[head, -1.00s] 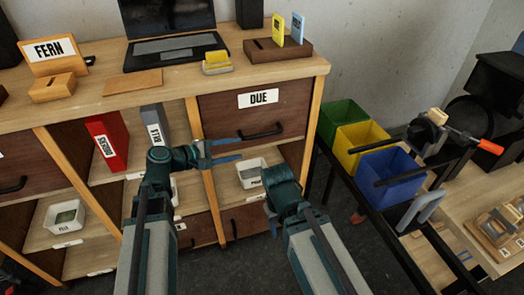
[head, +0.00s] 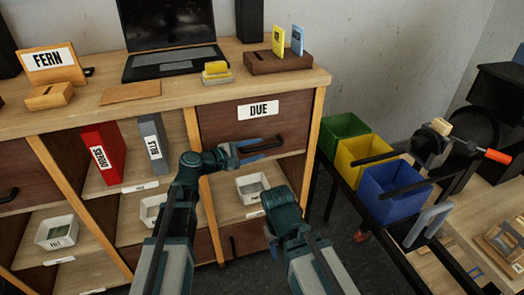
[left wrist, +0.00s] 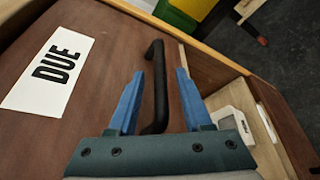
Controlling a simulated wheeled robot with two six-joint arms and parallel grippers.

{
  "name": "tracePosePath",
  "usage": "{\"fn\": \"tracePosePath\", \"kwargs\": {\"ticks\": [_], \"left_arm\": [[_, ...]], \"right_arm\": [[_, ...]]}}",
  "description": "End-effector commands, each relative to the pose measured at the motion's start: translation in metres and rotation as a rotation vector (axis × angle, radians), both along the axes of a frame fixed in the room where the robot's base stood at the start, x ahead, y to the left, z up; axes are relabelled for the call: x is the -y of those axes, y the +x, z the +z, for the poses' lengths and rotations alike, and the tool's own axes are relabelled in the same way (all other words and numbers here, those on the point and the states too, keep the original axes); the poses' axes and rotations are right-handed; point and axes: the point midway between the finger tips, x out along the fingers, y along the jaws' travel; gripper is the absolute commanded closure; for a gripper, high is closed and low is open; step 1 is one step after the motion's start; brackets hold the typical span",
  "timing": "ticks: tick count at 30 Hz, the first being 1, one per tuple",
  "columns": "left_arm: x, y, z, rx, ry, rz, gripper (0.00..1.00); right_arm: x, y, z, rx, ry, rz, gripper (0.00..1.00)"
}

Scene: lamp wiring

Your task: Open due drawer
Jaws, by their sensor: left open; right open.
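The due drawer (head: 225,118) is a dark brown front with a white DUE label (head: 258,110), at the top right of the cabinet. It looks shut. Its black bar handle (head: 300,134) is partly hidden by my left gripper (head: 268,147) in the head view. In the left wrist view the open blue fingers of the left gripper (left wrist: 160,76) stand on either side of the handle (left wrist: 158,100), with the label (left wrist: 48,70) to the left. I cannot tell whether they touch it. My right gripper (head: 278,232) is low in front of the cabinet, away from the drawer, its fingers hard to see.
A white bin (head: 250,188) sits on the shelf below the drawer. Red (head: 102,152) and grey (head: 153,145) binders stand left of it. Green, yellow and blue bins (head: 396,188) stand on a dark cart at the right. A laptop (head: 170,55) is on top.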

Motion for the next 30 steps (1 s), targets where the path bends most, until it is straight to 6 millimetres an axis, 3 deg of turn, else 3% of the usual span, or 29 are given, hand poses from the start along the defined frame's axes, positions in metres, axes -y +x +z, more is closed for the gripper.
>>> {"fn": "tracePosePath", "kwargs": {"ticks": [6,18,27,30], "left_arm": [[0.018,0.014,-0.006,-0.001,0.001,-0.001,0.50],[0.022,0.017,-0.006,0.000,0.001,0.001,0.50],[0.022,0.017,-0.006,0.000,0.001,0.001,1.00],[0.022,0.017,-0.006,0.000,0.001,0.001,1.00]], "right_arm": [[0.000,0.000,-0.006,0.000,-0.001,0.000,0.50],[0.000,0.000,-0.006,0.000,-0.001,0.000,0.50],[0.000,0.000,-0.006,0.000,-0.001,0.000,0.50],[0.000,0.000,-0.006,0.000,-0.001,0.000,0.50]]}}
